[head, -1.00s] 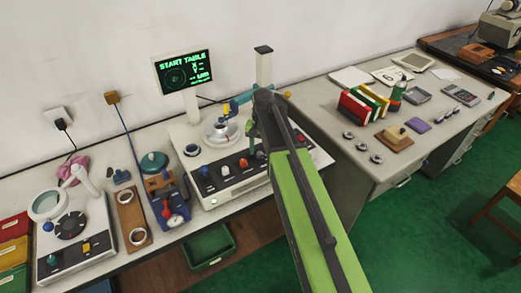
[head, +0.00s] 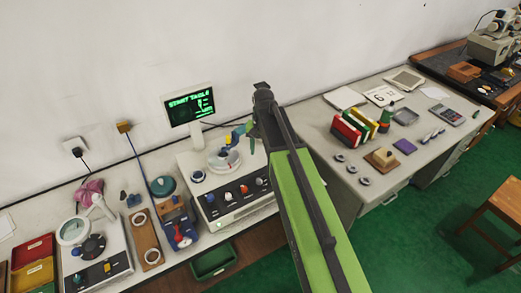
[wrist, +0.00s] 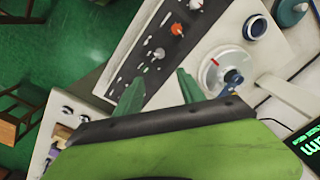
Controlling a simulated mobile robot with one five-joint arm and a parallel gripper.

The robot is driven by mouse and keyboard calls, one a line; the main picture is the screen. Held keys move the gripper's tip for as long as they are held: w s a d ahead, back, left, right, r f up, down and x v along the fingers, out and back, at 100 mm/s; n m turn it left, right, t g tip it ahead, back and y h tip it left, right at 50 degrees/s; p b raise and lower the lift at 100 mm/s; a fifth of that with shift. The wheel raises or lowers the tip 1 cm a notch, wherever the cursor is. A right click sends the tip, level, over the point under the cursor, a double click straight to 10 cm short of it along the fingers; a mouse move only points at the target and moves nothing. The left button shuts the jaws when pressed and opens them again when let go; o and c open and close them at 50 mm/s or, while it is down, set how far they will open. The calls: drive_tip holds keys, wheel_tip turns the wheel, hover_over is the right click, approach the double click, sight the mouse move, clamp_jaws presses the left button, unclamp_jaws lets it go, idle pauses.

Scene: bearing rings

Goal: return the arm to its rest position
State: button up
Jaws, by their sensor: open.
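My green arm reaches up through the middle of the head view. My gripper (wrist: 160,86) shows in the wrist view as two dark green fingers spread apart with nothing between them. In the head view the fingers are mostly hidden behind the arm's dark end. The gripper is over the measuring machine (head: 232,207), near its control panel and round table (head: 222,160). The round table also shows in the wrist view (wrist: 220,72), with a red mark and a blue part, right of the fingers.
A screen (head: 188,105) reading "START TABLE" stands behind the machine. A blue device (head: 180,232) and a ring tray (head: 146,240) are to its left. A grey desk (head: 345,200) with books (head: 352,128) and loose rings is to the right. A wooden chair (head: 495,215) stands lower right.

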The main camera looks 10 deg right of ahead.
drive_tip(key=shift+f, duration=0.15)
drive_tip(key=s+f+n+b, duration=0.4)
drive_tip(key=s+f+b, duration=0.7)
drive_tip(key=s, duration=0.3)
drive_tip(key=shift+s+a+f+b, duration=0.3)
drive_tip(key=shift+s+b, duration=0.05)
drive_tip(key=shift+b, duration=0.05)
drive_tip(key=shift+c, duration=0.4)
